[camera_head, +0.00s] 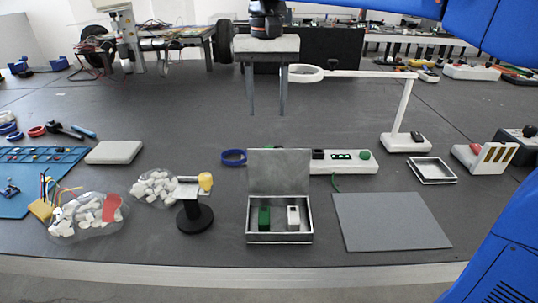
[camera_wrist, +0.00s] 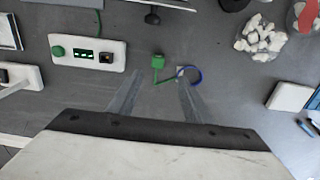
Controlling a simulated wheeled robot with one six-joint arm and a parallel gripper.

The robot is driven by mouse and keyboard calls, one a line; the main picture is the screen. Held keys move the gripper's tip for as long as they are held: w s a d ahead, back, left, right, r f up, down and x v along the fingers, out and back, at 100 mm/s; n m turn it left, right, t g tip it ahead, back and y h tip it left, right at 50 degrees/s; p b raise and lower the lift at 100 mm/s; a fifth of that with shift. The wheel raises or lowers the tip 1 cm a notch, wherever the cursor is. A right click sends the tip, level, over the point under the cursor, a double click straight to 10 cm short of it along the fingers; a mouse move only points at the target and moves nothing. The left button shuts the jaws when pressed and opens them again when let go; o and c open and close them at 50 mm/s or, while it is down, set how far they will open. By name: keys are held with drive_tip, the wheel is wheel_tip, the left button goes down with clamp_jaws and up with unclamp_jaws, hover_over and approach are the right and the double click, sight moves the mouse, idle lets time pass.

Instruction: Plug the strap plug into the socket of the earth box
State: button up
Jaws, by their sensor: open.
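The earth box is a white case with a green knob, a small display and a dark socket (camera_wrist: 106,58); the case (camera_wrist: 88,65) lies at upper left in the wrist view and partly behind a metal lid in the head view (camera_head: 345,167). The green strap plug (camera_wrist: 158,61) lies on the table right of the earth box in the wrist view, with a green cord running toward a blue wrist band (camera_wrist: 195,76).
An open metal box (camera_head: 280,237) with its lid raised stands in front of the earth box. A grey mat (camera_head: 392,221) lies front right. Bare table surrounds the plug.

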wheel_tip(320, 180, down, 8)
drive_tip(key=shift+r, duration=0.25)
drive_tip(key=shift+d+f, duration=0.15)
drive_tip(key=shift+f, duration=1.25)
drive_tip(key=shift+d+f, duration=0.15)
drive_tip(key=shift+f, duration=1.2)
drive_tip(key=shift+c, duration=0.3)
drive_tip(key=c, duration=1.1)
